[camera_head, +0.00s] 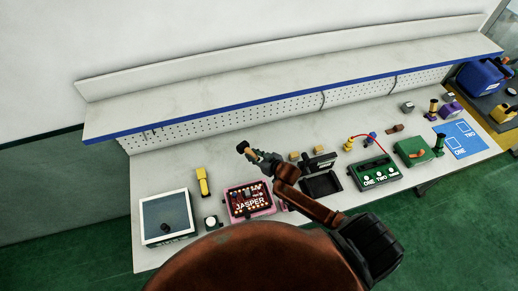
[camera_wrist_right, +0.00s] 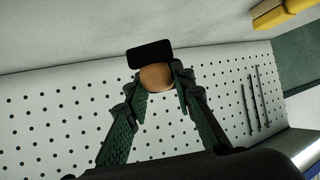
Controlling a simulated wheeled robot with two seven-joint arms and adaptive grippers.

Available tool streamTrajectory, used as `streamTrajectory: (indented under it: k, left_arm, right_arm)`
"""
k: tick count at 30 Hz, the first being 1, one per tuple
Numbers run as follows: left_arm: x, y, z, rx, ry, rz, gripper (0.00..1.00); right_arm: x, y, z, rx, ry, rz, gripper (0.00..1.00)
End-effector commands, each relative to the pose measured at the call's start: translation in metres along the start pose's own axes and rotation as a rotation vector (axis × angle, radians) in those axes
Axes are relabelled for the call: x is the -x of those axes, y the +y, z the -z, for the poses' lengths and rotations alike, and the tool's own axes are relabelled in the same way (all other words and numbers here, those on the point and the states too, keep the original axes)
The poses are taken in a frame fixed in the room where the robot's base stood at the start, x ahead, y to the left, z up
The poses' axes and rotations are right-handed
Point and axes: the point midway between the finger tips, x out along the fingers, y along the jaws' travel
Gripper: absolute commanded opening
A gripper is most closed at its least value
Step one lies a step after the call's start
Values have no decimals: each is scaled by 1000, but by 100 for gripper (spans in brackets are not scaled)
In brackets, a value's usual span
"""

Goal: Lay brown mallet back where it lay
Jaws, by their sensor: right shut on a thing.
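My right gripper (camera_head: 252,154) is over the middle of the bench, in front of the pegboard. In the right wrist view its two green fingers (camera_wrist_right: 158,88) are shut on the brown mallet (camera_wrist_right: 156,78). A rounded brown part sits between the fingertips, and a black block (camera_wrist_right: 150,54) shows just beyond it. In the head view the mallet (camera_head: 243,147) is small, at the gripper's tip, and seems to be held above the bench top. The rest of it is hidden by the fingers. My left gripper is not in view.
Below the gripper stands a pink-framed JASPER board (camera_head: 250,212). A yellow item (camera_head: 203,181) and a glass-topped box (camera_head: 140,225) are left of it. A black open case (camera_head: 322,187) and green units (camera_head: 375,172) are right. A shelf (camera_head: 300,80) overhangs the bench's back.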

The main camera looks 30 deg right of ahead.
Motion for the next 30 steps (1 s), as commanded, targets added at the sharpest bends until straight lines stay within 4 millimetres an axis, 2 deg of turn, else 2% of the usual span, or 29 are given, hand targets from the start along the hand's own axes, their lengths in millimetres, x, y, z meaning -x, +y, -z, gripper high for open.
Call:
streamTrajectory:
  k: [1,3,7,16,22,30]
  left_arm:
    - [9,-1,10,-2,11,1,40]
    - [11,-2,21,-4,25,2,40]
    - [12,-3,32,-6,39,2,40]
    - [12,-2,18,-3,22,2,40]
    - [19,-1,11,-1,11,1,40]
    - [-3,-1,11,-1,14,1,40]
  right_arm:
    - [4,11,-2,0,-1,-4,0]
    - [4,20,-9,-3,1,-5,0]
    - [5,27,-15,-4,2,-6,0]
    - [4,26,-15,-4,3,-6,0]
    - [7,26,-14,-8,4,-3,0]
    - [-8,26,-39,-8,4,-3,0]
